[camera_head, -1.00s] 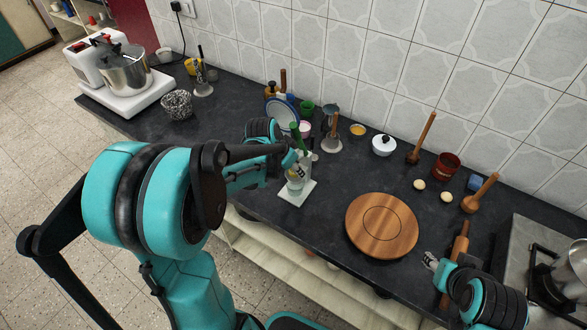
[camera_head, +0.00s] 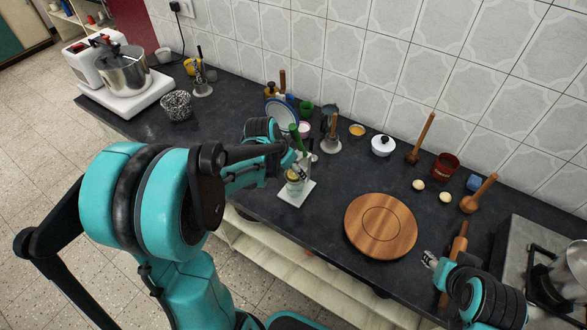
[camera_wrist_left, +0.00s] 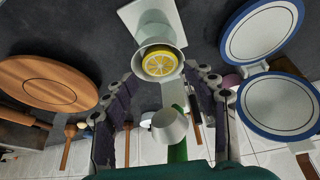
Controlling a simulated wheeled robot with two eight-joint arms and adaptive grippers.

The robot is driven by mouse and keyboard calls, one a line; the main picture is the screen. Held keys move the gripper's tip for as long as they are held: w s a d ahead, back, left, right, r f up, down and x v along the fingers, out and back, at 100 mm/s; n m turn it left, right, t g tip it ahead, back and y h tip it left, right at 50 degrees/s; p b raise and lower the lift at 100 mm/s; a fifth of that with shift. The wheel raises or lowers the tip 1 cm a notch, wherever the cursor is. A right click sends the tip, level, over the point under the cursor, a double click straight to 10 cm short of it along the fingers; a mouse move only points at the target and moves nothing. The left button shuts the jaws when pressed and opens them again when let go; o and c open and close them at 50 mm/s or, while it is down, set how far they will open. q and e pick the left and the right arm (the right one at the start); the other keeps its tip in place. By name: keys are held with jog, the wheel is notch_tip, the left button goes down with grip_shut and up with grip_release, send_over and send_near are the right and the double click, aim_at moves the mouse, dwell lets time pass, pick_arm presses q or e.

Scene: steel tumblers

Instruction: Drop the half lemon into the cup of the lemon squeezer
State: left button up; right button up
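The half lemon (camera_wrist_left: 160,63) lies cut face visible inside the pale round cup of the lemon squeezer (camera_wrist_left: 168,84) in the left wrist view. In the head view it is a small yellow patch (camera_head: 292,178), partly hidden by my left gripper (camera_head: 300,166). The squeezer's green handle (camera_head: 296,138) is raised beside the gripper. In the left wrist view, the fingers of my left gripper (camera_wrist_left: 160,77) are spread on either side of the cup, apart from the lemon. My right gripper (camera_head: 430,259) is far to the right, beside the wooden board; its finger gap is too small to judge.
The squeezer stands on a white base (camera_head: 297,196) near the counter's front edge. Blue-rimmed plates (camera_wrist_left: 262,32) stand close by. A round wooden board (camera_head: 381,226) lies to the right. A steel masher (camera_head: 331,143) stands behind.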

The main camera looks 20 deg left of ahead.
pick_arm(q)
jog(key=p+v, duration=0.3)
jog(key=v, duration=0.8)
jog(key=s+d+r+n+t+y, duration=0.1)
jog(key=s+d+r+n+t, duration=0.1)
jog(key=s+d, duration=0.7)
jog(key=s+r+n, duration=0.1)
jog(key=s+n, duration=0.1)
jog(key=s, duration=0.1)
jog(key=shift+s+t+y+p, duration=0.25)
jog(key=shift+t+y+p, duration=0.05)
jog(key=shift+d+f, duration=0.1)
notch_tip(320, 180, down, 3)
jog(key=b, duration=0.3)
jog(key=shift+f, duration=0.1)
